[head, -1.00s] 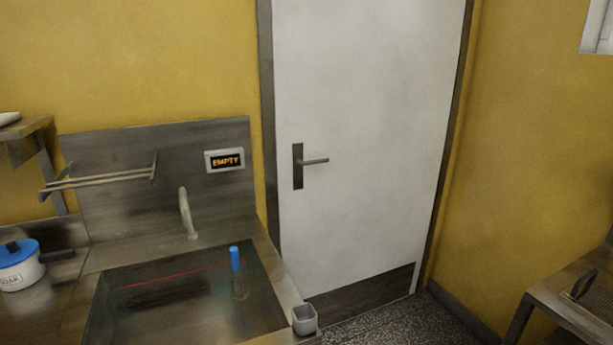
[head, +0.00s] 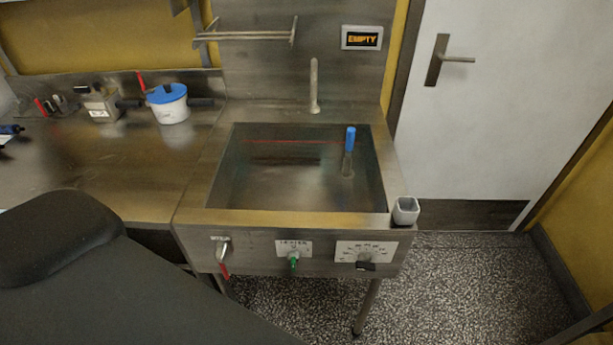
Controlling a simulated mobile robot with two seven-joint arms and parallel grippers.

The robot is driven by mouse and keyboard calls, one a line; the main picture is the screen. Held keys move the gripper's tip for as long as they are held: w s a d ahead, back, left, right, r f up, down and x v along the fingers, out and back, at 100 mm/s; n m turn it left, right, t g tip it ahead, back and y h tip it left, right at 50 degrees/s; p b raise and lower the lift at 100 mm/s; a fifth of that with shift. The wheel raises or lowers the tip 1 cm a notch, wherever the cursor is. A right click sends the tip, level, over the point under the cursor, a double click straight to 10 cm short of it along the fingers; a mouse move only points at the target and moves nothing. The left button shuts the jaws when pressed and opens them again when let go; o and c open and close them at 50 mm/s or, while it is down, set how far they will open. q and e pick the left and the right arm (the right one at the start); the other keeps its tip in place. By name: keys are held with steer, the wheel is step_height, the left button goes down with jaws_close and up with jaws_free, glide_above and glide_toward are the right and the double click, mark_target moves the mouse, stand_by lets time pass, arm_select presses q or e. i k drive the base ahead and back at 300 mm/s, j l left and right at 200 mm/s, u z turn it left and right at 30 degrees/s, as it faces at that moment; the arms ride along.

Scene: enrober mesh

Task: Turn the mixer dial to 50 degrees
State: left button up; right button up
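The dial is a dark knob (head: 366,266) on a pale scale plate (head: 352,251), at the right of the sink's front panel. I take it to be the mixer dial. The scale marks are too small to read, so its angle cannot be told. The sink (head: 300,217) is a metal basin with a tap (head: 314,88) behind it. A display (head: 361,38) above reads EMPTY. A large dark part of mine covers the lower left. Neither gripper is in view.
A red-handled lever (head: 223,260) and a green-tipped control (head: 293,262) share the front panel. A blue-topped stick (head: 350,140) stands in the basin. A small grey cup (head: 405,210) sits at the right corner. A blue-lidded pot (head: 168,104) stands left. Floor is clear right of the sink.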

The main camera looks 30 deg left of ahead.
mark_target(363, 263)
steer(key=k+u, duration=0.55)
steer(key=u, duration=0.25)
